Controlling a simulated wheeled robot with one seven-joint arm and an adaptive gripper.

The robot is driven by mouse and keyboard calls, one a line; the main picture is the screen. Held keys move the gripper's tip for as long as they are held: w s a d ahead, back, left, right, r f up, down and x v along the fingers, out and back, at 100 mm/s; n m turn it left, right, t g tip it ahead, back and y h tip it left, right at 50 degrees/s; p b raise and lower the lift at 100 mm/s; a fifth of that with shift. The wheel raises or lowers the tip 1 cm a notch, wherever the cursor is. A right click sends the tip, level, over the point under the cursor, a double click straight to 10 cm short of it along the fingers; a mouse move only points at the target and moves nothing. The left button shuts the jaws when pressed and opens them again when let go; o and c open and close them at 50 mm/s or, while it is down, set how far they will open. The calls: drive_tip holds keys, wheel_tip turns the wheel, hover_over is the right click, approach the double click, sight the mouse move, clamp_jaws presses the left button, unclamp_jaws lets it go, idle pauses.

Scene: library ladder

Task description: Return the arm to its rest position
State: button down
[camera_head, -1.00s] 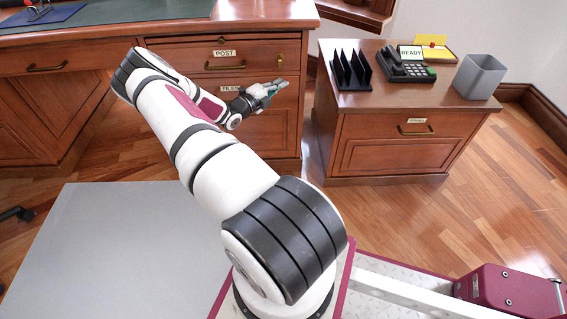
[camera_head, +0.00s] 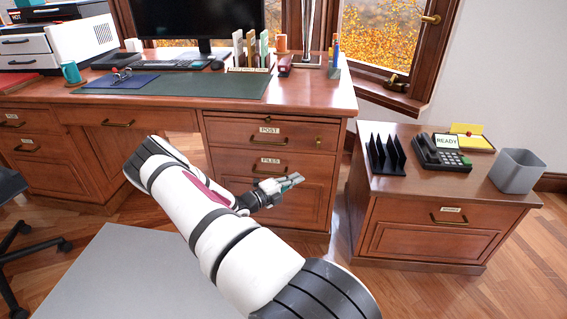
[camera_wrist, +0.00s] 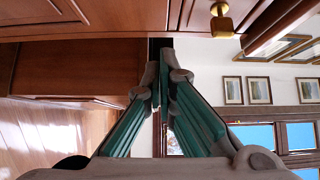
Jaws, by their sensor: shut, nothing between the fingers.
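My gripper (camera_head: 283,187) is at the end of my bent arm, in front of the desk's right drawer stack, at about the height of the FILES drawer (camera_head: 268,166). In the wrist view my gripper (camera_wrist: 160,85) shows two teal-padded fingers drawn together at the tips, with nothing between them. The POST drawer (camera_head: 270,135) above it is closed. In the wrist view a small brass knob (camera_wrist: 221,22) on a wooden front shows near the fingertips; whether they touch the wood I cannot tell.
A low side cabinet (camera_head: 425,240) stands to the right, bearing a black letter rack (camera_head: 385,155), a desk phone (camera_head: 440,152) and a grey bin (camera_head: 516,171). The desk (camera_head: 180,120) holds a monitor, keyboard and files. An office chair (camera_head: 12,190) is at the left. Open floor lies between.

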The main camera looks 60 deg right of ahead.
drive_tip(key=shift+a, duration=0.1)
drive_tip(key=a+r+m+y, duration=1)
drive_tip(key=a+r+m, duration=1)
drive_tip(key=a+r, duration=0.35)
drive_tip(key=s+a+r+m+t+y, duration=0.2)
drive_tip(key=s+a+r+m, duration=0.15)
drive_tip(key=s+a, duration=0.4)
drive_tip(key=s+a+r+m+t+y, duration=0.25)
drive_tip(key=s+a+m, duration=0.2)
drive_tip(key=a, duration=0.65)
drive_tip(key=s+a+r+m+t+y, duration=0.2)
drive_tip(key=s+a+r+m+t, duration=0.15)
drive_tip(key=s+a, duration=0.4)
wheel_tip(320, 180, up, 29)
drive_tip(key=w+t+p, duration=0.1)
drive_tip(key=t+p, duration=0.2)
drive_tip(key=p, duration=2.4)
drive_tip(key=shift+w+a+p, duration=0.15)
drive_tip(key=shift+a+p, duration=0.2)
drive_tip(key=shift+a, duration=0.05)
